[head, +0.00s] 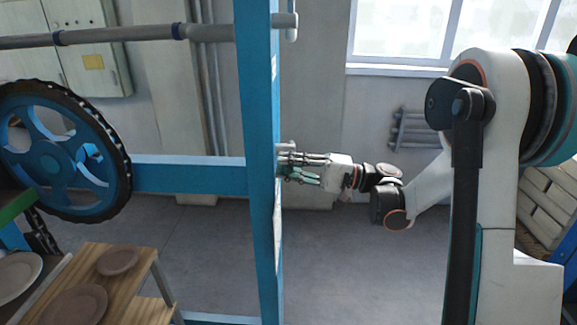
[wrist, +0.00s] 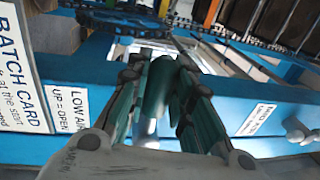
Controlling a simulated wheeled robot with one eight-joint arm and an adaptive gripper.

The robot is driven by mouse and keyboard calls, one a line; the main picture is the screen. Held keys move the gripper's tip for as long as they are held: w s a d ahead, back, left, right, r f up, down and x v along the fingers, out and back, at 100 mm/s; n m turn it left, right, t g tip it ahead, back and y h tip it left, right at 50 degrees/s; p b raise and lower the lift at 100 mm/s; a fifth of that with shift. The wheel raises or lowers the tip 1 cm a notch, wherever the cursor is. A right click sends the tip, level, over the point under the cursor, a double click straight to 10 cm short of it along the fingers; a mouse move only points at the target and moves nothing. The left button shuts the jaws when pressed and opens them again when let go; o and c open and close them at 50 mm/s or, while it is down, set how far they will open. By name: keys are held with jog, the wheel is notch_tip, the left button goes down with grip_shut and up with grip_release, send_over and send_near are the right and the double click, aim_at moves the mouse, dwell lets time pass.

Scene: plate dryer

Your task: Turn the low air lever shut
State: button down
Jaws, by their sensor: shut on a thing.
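The low air lever (wrist: 157,88) shows in the wrist view as a teal rounded handle between my fingers, beside a white label (wrist: 70,108) reading "LOW AIR UP = OPEN". My gripper (wrist: 163,68) is shut on it, with one green-padded finger on each side. In the head view my gripper (head: 284,166) is level at the right side of the blue upright post (head: 257,110). The lever is too small and covered there to make out its angle. The fingers hide much of its base.
A "BATCH CARD" sign (wrist: 20,75) is left of the lever; another label (wrist: 260,118) and a silver fitting (wrist: 298,130) are right. A spoked blue wheel (head: 55,160) and plates (head: 75,305) on wooden boards stand left of the post. Floor below my arm is clear.

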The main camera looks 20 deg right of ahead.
jog(key=shift+f, duration=0.2)
dwell(0.3)
jog(key=c, duration=1.4)
grip_release()
jog(key=v, duration=1.2)
